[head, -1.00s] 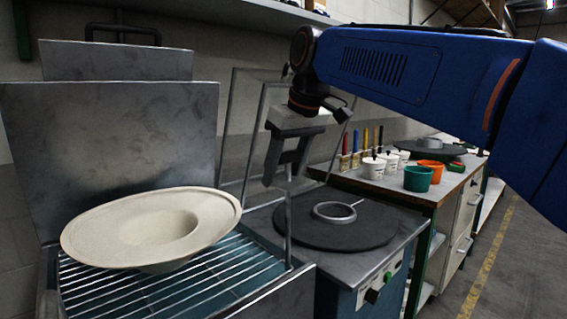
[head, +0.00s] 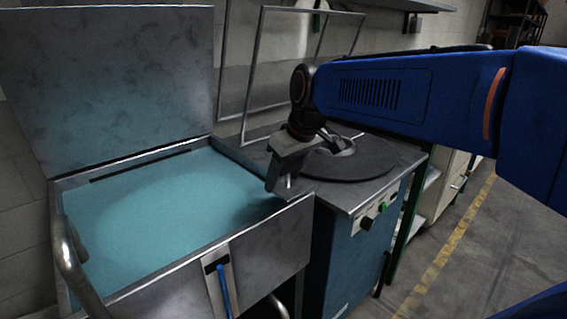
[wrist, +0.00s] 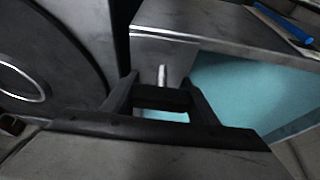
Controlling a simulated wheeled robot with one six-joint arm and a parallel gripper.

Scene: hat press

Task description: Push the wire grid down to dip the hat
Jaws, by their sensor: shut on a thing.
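My gripper (head: 279,184) is low at the right edge of the metal tank (head: 290,238). In the wrist view my gripper (wrist: 160,88) is shut on the upright rod of the wire grid (wrist: 162,75); only the rod's bright metal end shows between the fingers. The rest of the grid is hidden under the teal liquid (head: 170,205) that fills the tank. The hat cannot be seen in either view; a slightly lighter patch shows in the liquid. The liquid also shows in the wrist view (wrist: 245,92).
The raised lid (head: 110,85) stands behind the tank. A curved metal handle (head: 72,270) is at its left front. A machine with a round dark plate (head: 350,165) stands close on the right, beneath my arm. A blue-handled tool (head: 224,290) hangs at the front.

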